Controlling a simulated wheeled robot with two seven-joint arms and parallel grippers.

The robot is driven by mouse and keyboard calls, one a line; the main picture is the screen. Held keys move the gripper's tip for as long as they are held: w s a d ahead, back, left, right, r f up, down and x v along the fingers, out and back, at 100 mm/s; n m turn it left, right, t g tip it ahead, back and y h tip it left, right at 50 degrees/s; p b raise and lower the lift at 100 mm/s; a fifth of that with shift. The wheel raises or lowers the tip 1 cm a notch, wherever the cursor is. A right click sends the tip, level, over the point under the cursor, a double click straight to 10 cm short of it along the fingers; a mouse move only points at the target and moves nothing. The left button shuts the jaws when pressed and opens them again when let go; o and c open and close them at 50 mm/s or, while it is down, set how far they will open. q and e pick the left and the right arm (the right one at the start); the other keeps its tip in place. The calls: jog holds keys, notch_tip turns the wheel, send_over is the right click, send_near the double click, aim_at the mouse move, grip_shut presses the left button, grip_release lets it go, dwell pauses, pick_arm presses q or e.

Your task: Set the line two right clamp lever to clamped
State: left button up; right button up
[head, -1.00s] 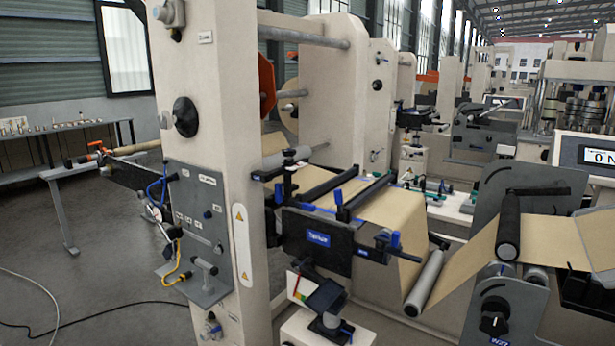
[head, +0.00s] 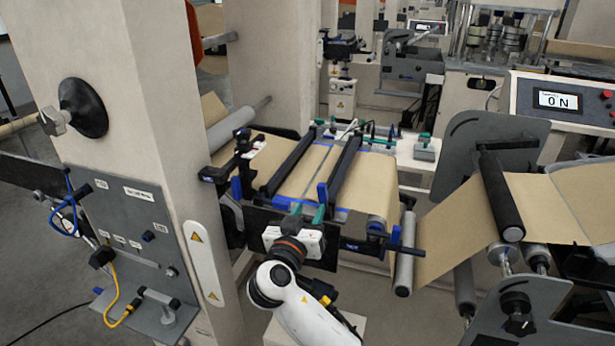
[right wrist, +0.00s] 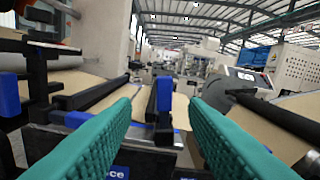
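The right clamp lever (head: 322,193) stands upright at the right bar (head: 345,168). It also shows in the right wrist view (right wrist: 164,95), centred between and beyond the fingertips. The left blue lever (head: 237,188) also stands up. My right gripper (head: 308,212), with teal fingers, is just in front of the right lever. Its fingers are apart and appear empty. Contact with the lever cannot be told. My left gripper is out of view.
A beige machine column (head: 130,120) with a grey connector panel (head: 125,235) stands left. A black post (head: 243,165) rises at the table's left. A roller (head: 405,255) and grey side plates (head: 485,150) lie to the right. A display (head: 557,100) reads 0 N.

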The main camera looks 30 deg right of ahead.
aim_at(321, 194)
jog(key=d, duration=0.1)
jog(key=w+d+p, duration=0.1)
jog(key=d, duration=0.1)
jog(key=w+d+p, duration=0.1)
jog(key=shift+w+d+r, duration=0.1)
jog(key=shift+d+r, duration=0.05)
jog(key=shift+r, duration=0.25)
jog(key=x, duration=0.1)
jog(key=p+x, duration=0.1)
jog(key=x, duration=0.3)
jog(key=shift+w+f+p, duration=0.3)
jog(key=shift+w+p, duration=0.05)
jog(key=shift+w, duration=0.05)
jog(key=shift+d, duration=0.15)
jog(key=shift+w+d, duration=0.1)
jog(key=shift+w, duration=0.05)
jog(key=shift+f, duration=0.1)
jog(key=shift+c, duration=0.2)
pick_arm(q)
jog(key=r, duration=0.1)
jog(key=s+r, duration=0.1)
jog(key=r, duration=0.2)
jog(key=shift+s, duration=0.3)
pick_arm(e)
grip_shut()
